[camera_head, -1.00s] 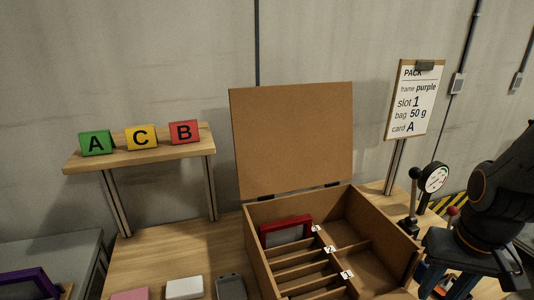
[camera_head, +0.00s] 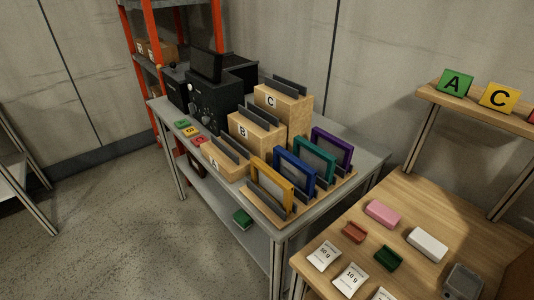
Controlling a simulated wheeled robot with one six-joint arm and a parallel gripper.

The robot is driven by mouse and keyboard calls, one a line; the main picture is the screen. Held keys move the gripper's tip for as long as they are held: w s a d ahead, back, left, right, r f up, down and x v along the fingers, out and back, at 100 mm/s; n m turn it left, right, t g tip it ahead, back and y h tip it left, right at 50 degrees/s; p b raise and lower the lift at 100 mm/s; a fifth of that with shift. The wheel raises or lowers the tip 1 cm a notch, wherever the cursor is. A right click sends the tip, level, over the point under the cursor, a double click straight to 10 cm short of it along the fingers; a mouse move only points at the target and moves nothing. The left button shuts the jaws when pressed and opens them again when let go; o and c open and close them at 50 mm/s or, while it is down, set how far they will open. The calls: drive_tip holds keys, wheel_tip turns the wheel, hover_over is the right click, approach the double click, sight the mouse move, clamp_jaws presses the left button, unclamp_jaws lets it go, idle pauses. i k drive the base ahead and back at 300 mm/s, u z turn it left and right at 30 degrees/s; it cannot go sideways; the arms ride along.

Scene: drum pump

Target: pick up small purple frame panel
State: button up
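Several framed panels stand upright in a wooden rack on the grey side table. The purple frame panel (camera_head: 341,141) is the rearmost, at the far right of the row, partly hidden by the teal frame panel (camera_head: 325,153) in front of it. A blue frame panel (camera_head: 280,172) and a yellow frame panel (camera_head: 254,183) stand nearer. Only one purple panel shows, and I cannot tell its size class. My gripper is outside this view.
Wooden blocks A, B (camera_head: 256,133) and C (camera_head: 284,105) stand beside the panels, with a black machine (camera_head: 210,102) behind. The wooden table (camera_head: 412,205) at right holds a pink block (camera_head: 382,213), a white block (camera_head: 427,244) and labelled bags (camera_head: 351,279). Floor at left is clear.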

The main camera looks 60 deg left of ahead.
sight(343, 151)
drive_tip(key=u, duration=1.95)
drive_tip(key=k, duration=1.25)
drive_tip(key=u, duration=0.8)
drive_tip(key=i, duration=1.35)
drive_tip(key=z, duration=0.85)
drive_tip(key=i, duration=0.75)
drive_tip(key=z, duration=0.8)
